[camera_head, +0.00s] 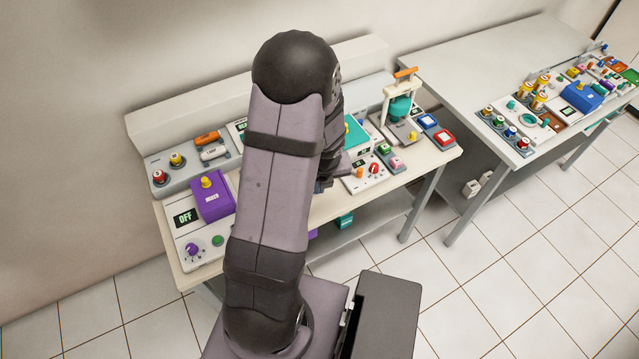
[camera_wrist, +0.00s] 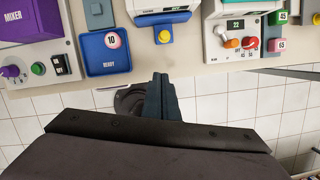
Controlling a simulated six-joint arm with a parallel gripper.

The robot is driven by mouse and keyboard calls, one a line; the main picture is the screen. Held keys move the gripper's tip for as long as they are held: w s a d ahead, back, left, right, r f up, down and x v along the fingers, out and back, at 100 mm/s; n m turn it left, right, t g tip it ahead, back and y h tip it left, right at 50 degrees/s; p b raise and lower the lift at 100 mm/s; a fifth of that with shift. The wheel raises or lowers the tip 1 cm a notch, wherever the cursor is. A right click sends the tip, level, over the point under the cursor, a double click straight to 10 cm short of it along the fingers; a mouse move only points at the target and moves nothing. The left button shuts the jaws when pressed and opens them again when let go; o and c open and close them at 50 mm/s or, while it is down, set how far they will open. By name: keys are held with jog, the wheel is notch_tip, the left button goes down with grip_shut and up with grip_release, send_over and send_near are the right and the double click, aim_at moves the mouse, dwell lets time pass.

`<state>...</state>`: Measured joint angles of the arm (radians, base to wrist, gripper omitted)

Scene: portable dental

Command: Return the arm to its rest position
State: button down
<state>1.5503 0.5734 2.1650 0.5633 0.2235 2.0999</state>
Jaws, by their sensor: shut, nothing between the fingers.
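My arm rises from the bottom of the head view, bends at a dark elbow at the top and comes down over the near bench (camera_head: 322,210). My gripper (camera_wrist: 160,84) is shut and empty in the wrist view, its fingers together. It is by the bench's front edge, with tiled floor below in the picture. In the head view my gripper is mostly hidden behind my own arm. No marked rest spot shows.
A purple mixer (camera_head: 212,201) stands left of my arm. A blue tray marked READY (camera_wrist: 106,66) holds a pink "10" piece (camera_wrist: 112,40). A press with an orange handle (camera_head: 405,73) stands to the right. A second bench (camera_head: 470,70) is farther right. Floor between benches is open.

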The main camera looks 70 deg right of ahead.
jog(key=w+a+r+n+y, duration=0.1)
jog(key=a+n+y, duration=0.2)
jog(key=a+n, duration=0.85)
jog(key=w+a+r+n+y, duration=0.1)
jog(key=a+n+y, duration=0.4)
jog(key=n, duration=1.2)
jog(key=w+a+r+n+g+h+b, duration=0.1)
jog(key=w+a+r+n+h+b, duration=0.15)
jog(key=w+a+n, duration=0.7)
jog(key=w+a+r+n+h+b, duration=0.25)
jog(key=w+a+n, duration=0.45)
jog(key=a+n, duration=0.5)
notch_tip(320, 180, down, 22)
jog(key=a+m+b, duration=0.1)
jog(key=m+b, duration=0.1)
jog(key=b, duration=2)
jog(key=shift+s+a+f+h, duration=0.15)
jog(key=shift+a+f+h, duration=0.05)
jog(key=shift+h, duration=0.1)
